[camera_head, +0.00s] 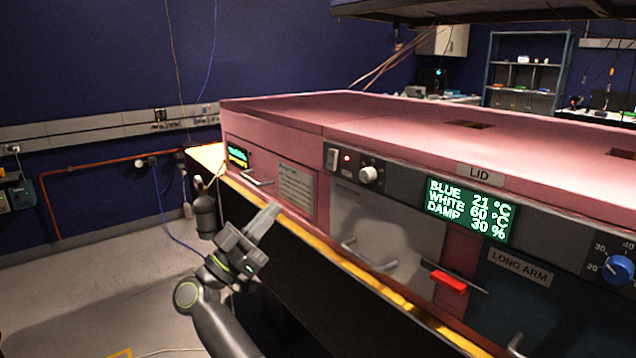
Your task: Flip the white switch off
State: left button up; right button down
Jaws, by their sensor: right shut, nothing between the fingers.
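The white switch (332,158) is a small upright rocker on the dark control strip of the pink enclosure (275,140). Which way the rocker is tipped is too small to tell. My right gripper (271,210) is shut and empty. It points up and to the right, in front of the enclosure's left part, lower and further left in the picture than the switch and apart from it. My left gripper is not in view.
A green display (467,209) reads BLUE 21 °C, WHITE 60 °C, DAMP 30 %. Protruding handles (370,256), a red-gripped lever (449,281) and a blue knob (617,269) are on the front. A yellow-edged ledge (365,285) runs below. Open floor (100,270) lies left.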

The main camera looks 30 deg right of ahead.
aim_at(331, 161)
jog(key=shift+d+r, duration=0.1)
